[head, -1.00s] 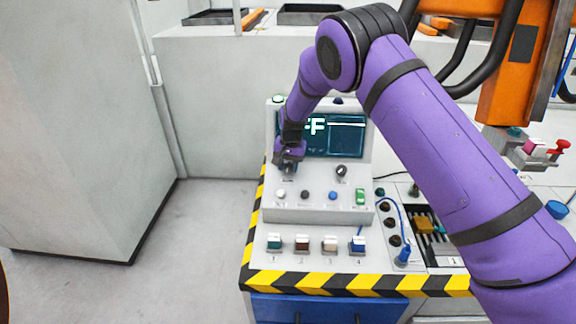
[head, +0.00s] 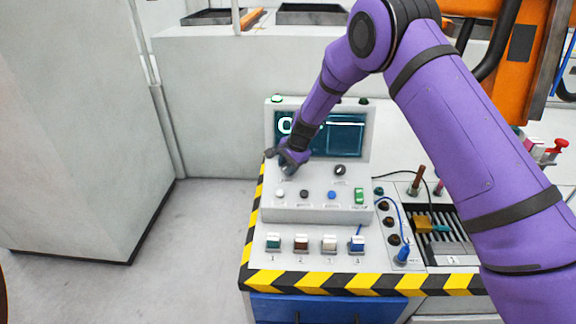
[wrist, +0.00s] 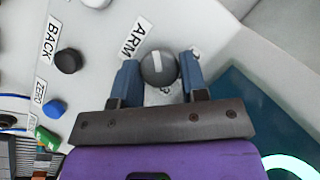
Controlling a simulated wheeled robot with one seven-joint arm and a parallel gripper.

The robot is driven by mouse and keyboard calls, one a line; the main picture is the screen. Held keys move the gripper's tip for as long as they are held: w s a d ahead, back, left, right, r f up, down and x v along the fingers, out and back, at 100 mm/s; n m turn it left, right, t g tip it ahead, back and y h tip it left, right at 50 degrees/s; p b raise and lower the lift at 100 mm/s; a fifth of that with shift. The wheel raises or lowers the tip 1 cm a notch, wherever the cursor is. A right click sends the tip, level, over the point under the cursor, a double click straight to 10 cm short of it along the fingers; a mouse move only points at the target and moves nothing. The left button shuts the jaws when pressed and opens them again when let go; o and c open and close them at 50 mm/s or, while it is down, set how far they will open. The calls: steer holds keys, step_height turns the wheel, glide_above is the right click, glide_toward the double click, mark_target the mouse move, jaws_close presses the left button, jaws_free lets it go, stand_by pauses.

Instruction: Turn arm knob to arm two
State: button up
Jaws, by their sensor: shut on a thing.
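The arm knob (wrist: 158,68) is a round dark grey knob with a white pointer line, beside a label reading ARM (wrist: 134,38) in the wrist view. My gripper (wrist: 160,76) has its two blue fingers on either side of the knob, shut on it. The pointer line runs nearly up the picture, tilted slightly left. Small position marks near the knob are partly hidden by my fingers and too small to read. In the head view my gripper (head: 286,163) is at the upper left of the grey console (head: 318,213) and hides the knob.
The console screen (head: 345,135) is partly covered by my arm. A second dark knob (head: 340,170) sits to the right. Below are a white button (head: 280,193), a black button (head: 305,194), a blue button (head: 332,195) and a green switch (head: 360,196). Open floor lies left.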

stand_by(0.4)
steer(key=o, duration=0.9)
steer(key=v, duration=1.1)
steer(key=s+d+r+n+t, duration=0.1)
steer(key=s+d+r, duration=0.4)
steer(key=r, duration=0.3)
steer(key=s+d+r+n, duration=0.2)
steer(key=s+d+r, duration=0.4)
steer(key=r, duration=0.2)
steer(key=s+d+r+n+t, duration=0.1)
steer(key=s+d+r, duration=0.4)
steer(key=r, duration=0.4)
steer(key=s+d+r+n+h, duration=0.1)
steer(key=s+d, duration=0.3)
steer(key=s, duration=0.5)
steer(key=s+d+r+n+t+h, duration=0.1)
steer(key=s+d, duration=0.3)
steer(key=s, duration=0.6)
steer(key=s+d+r+n+h, duration=0.1)
steer(key=s+d, duration=0.3)
steer(key=s, duration=0.5)
steer(key=shift+s+d+r+n+t, duration=0.1)
steer(key=shift+n+t, duration=0.1)
steer(key=shift+n, duration=0.2)
steer(key=shift+s+d+r+n+t, duration=0.1)
steer(key=shift+n+t, duration=0.1)
steer(key=shift+n, duration=0.2)
